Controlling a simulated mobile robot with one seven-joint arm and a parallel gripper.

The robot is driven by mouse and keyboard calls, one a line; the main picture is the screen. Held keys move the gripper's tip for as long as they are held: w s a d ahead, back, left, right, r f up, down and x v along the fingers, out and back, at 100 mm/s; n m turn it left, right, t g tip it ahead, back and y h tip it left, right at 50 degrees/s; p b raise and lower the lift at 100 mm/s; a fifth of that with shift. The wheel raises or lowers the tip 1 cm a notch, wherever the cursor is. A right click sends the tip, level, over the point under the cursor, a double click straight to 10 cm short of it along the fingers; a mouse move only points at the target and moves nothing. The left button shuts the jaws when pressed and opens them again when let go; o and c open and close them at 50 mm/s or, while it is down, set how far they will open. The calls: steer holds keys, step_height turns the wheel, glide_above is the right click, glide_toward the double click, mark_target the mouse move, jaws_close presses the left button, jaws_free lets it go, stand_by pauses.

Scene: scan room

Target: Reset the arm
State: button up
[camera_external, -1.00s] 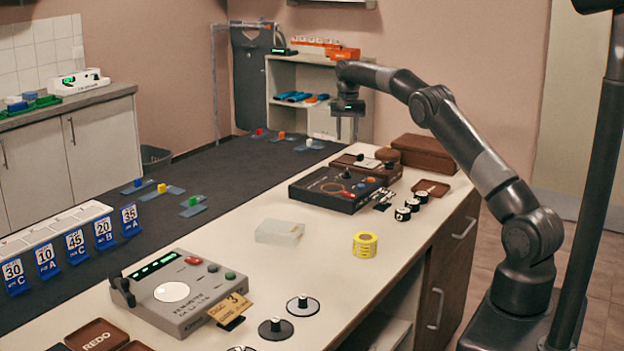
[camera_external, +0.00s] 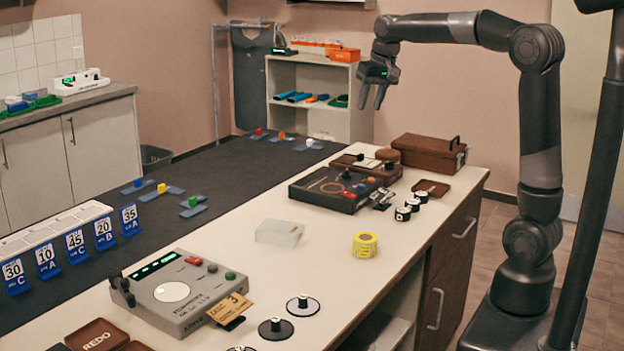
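My arm is raised and bent, with its upper link upright and its forearm reaching left across the back of the room. My gripper (camera_external: 371,97) hangs in the air above the far end of the white counter (camera_external: 330,235), in front of the shelf unit. Its two fingers point down and are apart, with nothing between them. It touches nothing that I can see.
On the counter below stand a dark device (camera_external: 345,188), a brown case (camera_external: 428,152), several small black-and-white cylinders (camera_external: 407,209), a clear block (camera_external: 279,233) and a yellow tape roll (camera_external: 365,245). A grey console (camera_external: 185,292) stands nearer. The air around my forearm is clear.

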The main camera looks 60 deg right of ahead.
steer(key=s+a+f+n, duration=0.2)
steer(key=s+a+f, duration=0.1)
steer(key=s, duration=0.5)
steer(key=s+a+f+n+t, duration=0.1)
steer(key=s+a+f+n, duration=0.1)
steer(key=s+a, duration=0.3)
steer(key=s+a+f+n+t, duration=0.1)
steer(key=s+a+f, duration=0.3)
steer(key=s, duration=0.8)
steer(key=shift+s+f+n, duration=0.25)
steer(key=shift+s+n, duration=0.05)
steer(key=shift+n, duration=0.1)
